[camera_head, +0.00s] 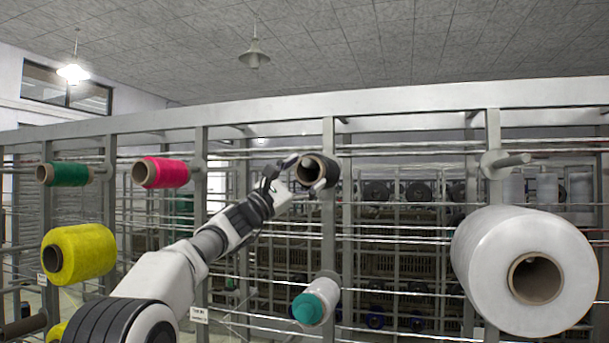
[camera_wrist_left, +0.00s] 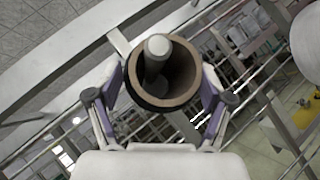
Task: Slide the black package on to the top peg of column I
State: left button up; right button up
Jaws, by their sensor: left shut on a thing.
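The black package (camera_head: 328,169) is a dark bobbin with a brown cardboard core, held at the top of a rack post near the middle of the head view. My left gripper (camera_head: 301,172) is shut on it, with a finger on either side. In the left wrist view I look into the open core of the black package (camera_wrist_left: 182,84), held between the fingers. A grey peg (camera_wrist_left: 157,47) with a rounded end shows inside the bore, toward its upper side. How far the package sits along the peg is hard to tell. My right gripper is not in view.
A pink package (camera_head: 166,172) and a green one (camera_head: 68,174) hang to the left, above a yellow one (camera_head: 83,254). A white package with a teal end (camera_head: 316,301) is below. A large white package (camera_head: 524,268) and a bare peg (camera_head: 506,161) are right.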

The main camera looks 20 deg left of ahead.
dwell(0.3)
pick_arm(q)
jog(key=o, duration=1.7)
jog(key=shift+s+a, duration=0.1)
jog(key=shift+s+a+f, duration=0.15)
jog(key=shift+a+f, duration=0.05)
jog(key=shift+f, duration=0.05)
jog(key=v, duration=1.1)
jog(key=shift+s, duration=0.1)
